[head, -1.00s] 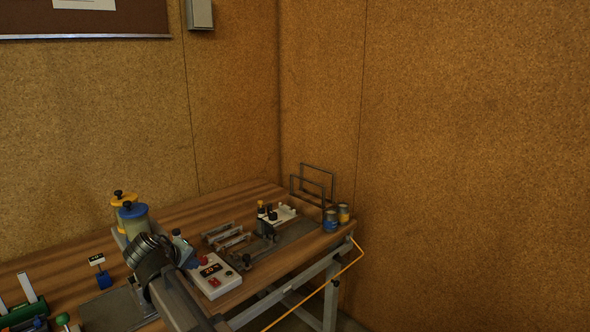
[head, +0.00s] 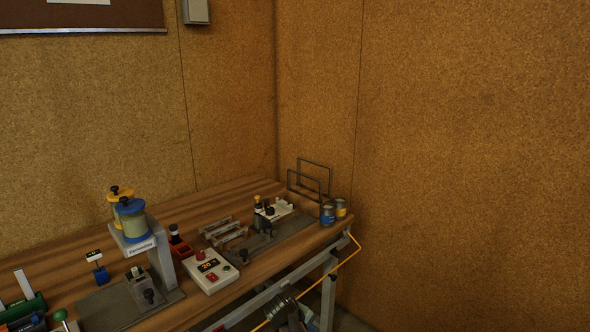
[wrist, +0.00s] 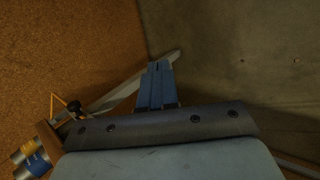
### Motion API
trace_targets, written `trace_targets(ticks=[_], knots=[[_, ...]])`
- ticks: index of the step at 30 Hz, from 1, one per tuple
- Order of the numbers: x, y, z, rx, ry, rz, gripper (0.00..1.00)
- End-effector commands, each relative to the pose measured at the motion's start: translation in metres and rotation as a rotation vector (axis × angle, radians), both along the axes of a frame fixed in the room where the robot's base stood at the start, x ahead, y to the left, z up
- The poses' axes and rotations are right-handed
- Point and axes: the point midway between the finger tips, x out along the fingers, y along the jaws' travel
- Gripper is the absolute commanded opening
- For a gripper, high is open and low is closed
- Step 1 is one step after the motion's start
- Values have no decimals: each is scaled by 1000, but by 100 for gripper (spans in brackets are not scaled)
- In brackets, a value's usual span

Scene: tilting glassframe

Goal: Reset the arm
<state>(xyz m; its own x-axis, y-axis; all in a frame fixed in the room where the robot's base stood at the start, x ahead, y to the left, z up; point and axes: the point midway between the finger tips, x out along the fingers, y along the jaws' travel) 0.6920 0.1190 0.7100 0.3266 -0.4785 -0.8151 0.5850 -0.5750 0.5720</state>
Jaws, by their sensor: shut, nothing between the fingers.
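My gripper (wrist: 157,66) is shut and empty in the wrist view, its two blue-grey fingers side by side. They point toward the bare floor and wall, with a table leg bar behind them. In the head view part of my arm (head: 288,307) shows at the bottom edge, in front of the workbench and below its top. The fingers cannot be made out there.
The wooden workbench (head: 262,277) holds a white control box (head: 210,270), a stand with yellow and blue-lidded jars (head: 131,218), two dark upright frames (head: 310,180) and small cans (head: 328,215). A yellow cable (head: 350,262) hangs at its right end. Free room lies right of the bench.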

Motion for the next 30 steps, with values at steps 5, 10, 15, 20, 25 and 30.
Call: trace_targets(ticks=[5, 10, 15, 20, 25, 30], knots=[[-44, -42, -61, 39, 98, -88, 0], [-90, -74, -112, 82, 187, -176, 0], [-142, -98, -157, 130, 272, -274, 0], [-195, -114, -193, 180, 351, -375, 0], [-255, -125, -224, 232, 433, -490, 0], [-316, -129, -249, 284, 515, -615, 0]])
